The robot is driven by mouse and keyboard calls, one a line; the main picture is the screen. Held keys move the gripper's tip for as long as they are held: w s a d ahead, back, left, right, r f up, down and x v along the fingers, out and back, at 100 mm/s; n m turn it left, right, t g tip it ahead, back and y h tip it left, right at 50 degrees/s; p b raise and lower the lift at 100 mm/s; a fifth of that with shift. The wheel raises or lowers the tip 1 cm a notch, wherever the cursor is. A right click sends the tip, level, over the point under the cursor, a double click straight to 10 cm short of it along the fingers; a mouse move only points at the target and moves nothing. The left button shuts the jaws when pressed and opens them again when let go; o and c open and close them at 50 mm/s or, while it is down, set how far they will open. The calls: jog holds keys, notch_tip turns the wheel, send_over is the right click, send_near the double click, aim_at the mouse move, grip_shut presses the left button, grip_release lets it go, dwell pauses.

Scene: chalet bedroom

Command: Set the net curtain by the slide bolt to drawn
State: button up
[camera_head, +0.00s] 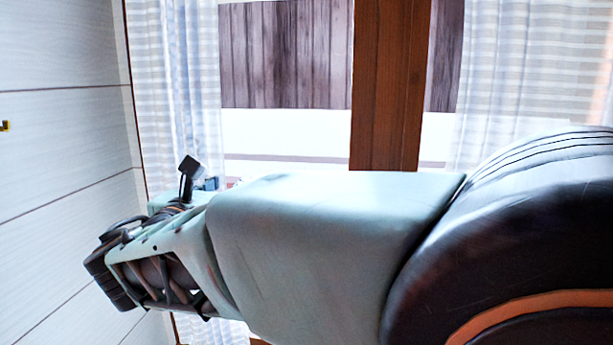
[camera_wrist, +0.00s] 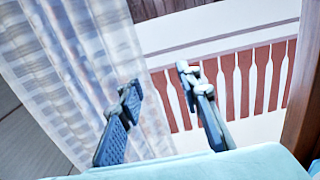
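One sheer white net curtain (camera_head: 175,60) with faint bands hangs at the left side of the window in the head view. A second net curtain (camera_head: 535,65) hangs at the right side, partly behind my arm. In the wrist view a net curtain (camera_wrist: 75,65) fills the left side. My gripper (camera_wrist: 158,80) is open, its two fingers well apart. The left finger overlaps the curtain in the picture, and the curtain's edge shows between the fingers; I cannot tell whether they touch it. No slide bolt can be made out.
A brown wooden post (camera_head: 385,85) divides the window. A pale panelled wall (camera_head: 60,190) is at the left, with a small yellow-and-black item (camera_head: 4,126) at the picture edge. A red-brown slatted railing (camera_wrist: 235,85) shows beyond the window. My arm hides the lower middle and right.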

jog(key=shift+w, duration=0.3)
jog(key=shift+s, duration=0.1)
jog(key=shift+c, duration=0.7)
grip_shut()
